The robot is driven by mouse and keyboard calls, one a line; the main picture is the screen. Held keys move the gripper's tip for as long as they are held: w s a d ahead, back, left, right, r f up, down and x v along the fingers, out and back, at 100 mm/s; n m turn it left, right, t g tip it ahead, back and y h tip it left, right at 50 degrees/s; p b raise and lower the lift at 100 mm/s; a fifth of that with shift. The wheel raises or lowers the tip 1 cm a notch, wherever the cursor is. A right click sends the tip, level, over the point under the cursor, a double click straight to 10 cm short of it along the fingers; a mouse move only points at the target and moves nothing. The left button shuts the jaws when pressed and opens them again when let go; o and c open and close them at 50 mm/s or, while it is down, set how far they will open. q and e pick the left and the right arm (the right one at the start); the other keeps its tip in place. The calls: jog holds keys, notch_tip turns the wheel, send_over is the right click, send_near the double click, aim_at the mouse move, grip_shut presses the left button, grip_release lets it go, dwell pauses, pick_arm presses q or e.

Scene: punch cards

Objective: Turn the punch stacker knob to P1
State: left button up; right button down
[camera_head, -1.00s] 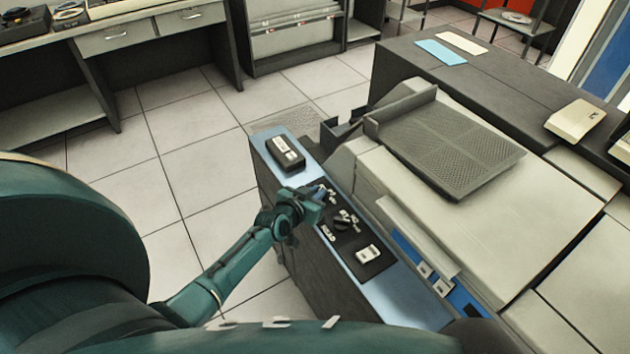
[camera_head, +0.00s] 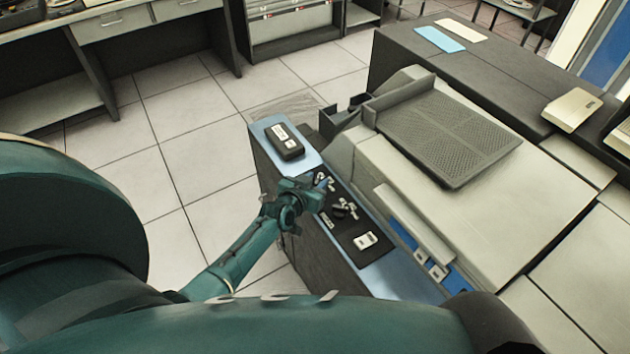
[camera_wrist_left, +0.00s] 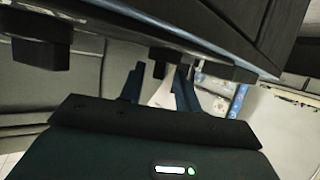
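The dark control panel (camera_head: 350,228) is set in the blue top of the machine's narrow side unit. A black knob (camera_head: 340,212) with pale markings around it sits mid-panel. Another set of pale markings lies beside my left gripper (camera_head: 322,187), which is at the panel's upper end and largely covers the knob there. The labels are too small to read, so I cannot tell the knob settings. In the left wrist view, the two fingers (camera_wrist_left: 160,92) stand apart with a pale gap between them. A dark knob (camera_wrist_left: 158,66) shows just beyond them. My right gripper is not visible.
A black box (camera_head: 285,142) sits at the blue top's far end. A white switch block (camera_head: 365,241) is at the panel's near end. A perforated grey tray (camera_head: 450,138) lies on the beige machine cover (camera_head: 480,215) to the right. Tiled floor (camera_head: 165,165) is clear on the left.

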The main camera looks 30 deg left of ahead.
pick_arm(q)
jog(key=v, duration=1.3)
jog(key=shift+a, duration=0.1)
jog(key=s+d+f+m+g+h, duration=0.2)
jog(key=s+d+f+g, duration=0.1)
jog(key=s+d, duration=0.8)
jog(key=s+f, duration=0.1)
jog(key=s, duration=0.2)
jog(key=shift+d+f+m+g+h, duration=0.2)
jog(key=shift+d+m+g+h, duration=0.15)
jog(key=shift+m+g+h, duration=0.05)
dwell(0.5)
